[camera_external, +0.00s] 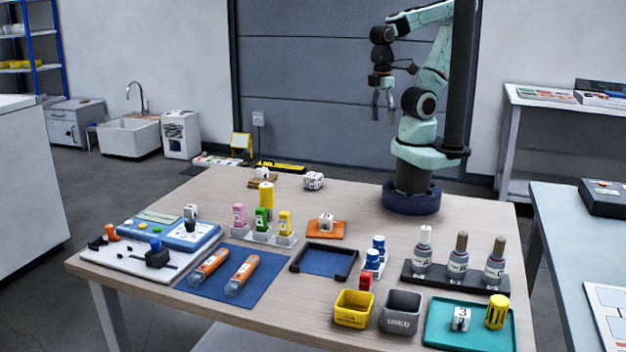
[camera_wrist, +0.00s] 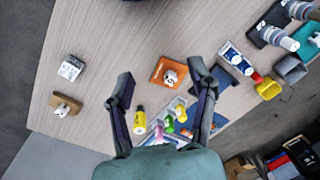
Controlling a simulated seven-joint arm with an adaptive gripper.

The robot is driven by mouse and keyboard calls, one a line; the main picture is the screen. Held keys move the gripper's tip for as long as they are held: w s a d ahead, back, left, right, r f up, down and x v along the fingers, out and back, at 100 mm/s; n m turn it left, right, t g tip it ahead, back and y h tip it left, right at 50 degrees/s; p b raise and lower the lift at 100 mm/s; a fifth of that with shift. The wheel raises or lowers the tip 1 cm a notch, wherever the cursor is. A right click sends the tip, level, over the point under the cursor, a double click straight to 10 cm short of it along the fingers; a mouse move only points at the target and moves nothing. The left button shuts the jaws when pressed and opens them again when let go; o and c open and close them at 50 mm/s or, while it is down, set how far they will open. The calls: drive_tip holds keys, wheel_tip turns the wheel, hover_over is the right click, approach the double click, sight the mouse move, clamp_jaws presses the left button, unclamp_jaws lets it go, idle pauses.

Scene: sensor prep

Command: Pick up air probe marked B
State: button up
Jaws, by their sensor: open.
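Three grey bottle-shaped probes stand upright in a black rack (camera_external: 452,282) at the right of the table in the external view. They carry small letters: A on the left probe (camera_external: 424,253), what looks like B on the middle probe (camera_external: 458,259), and C on the right probe (camera_external: 494,266). Parts of these probes show at the top right edge of the wrist view, where the letters cannot be read. My gripper (camera_external: 383,106) is open and empty, high above the back of the table, well apart from the probes. In the wrist view its two fingers (camera_wrist: 161,72) are spread.
A teal tray (camera_external: 440,335) with a numbered cube and yellow cylinder lies in front of the rack. Yellow (camera_external: 353,309) and grey (camera_external: 401,312) bins stand to its left. Blue-capped bottles (camera_external: 376,258) are left of the rack. The table's back middle is mostly clear.

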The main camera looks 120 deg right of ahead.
drive_tip(key=shift+o, duration=1.3)
drive_tip(key=w+d+r+m+t, duration=0.1)
drive_tip(key=w+r+m+t, duration=0.3)
drive_tip(key=w, duration=0.9)
drive_tip(key=m+g+h, duration=0.1)
drive_tip(key=m+g, duration=0.1)
hover_over(267, 198)
wheel_tip(267, 198, down, 10)
drive_tip(key=shift+m+g, duration=0.3)
drive_tip(key=shift+g, duration=0.6)
drive_tip(key=f, duration=0.4)
drive_tip(key=d+f, duration=0.1)
drive_tip(key=f, duration=0.8)
drive_tip(key=shift+s+d+f, duration=0.35)
drive_tip(key=shift+f, duration=0.6)
drive_tip(key=c, duration=1.3)
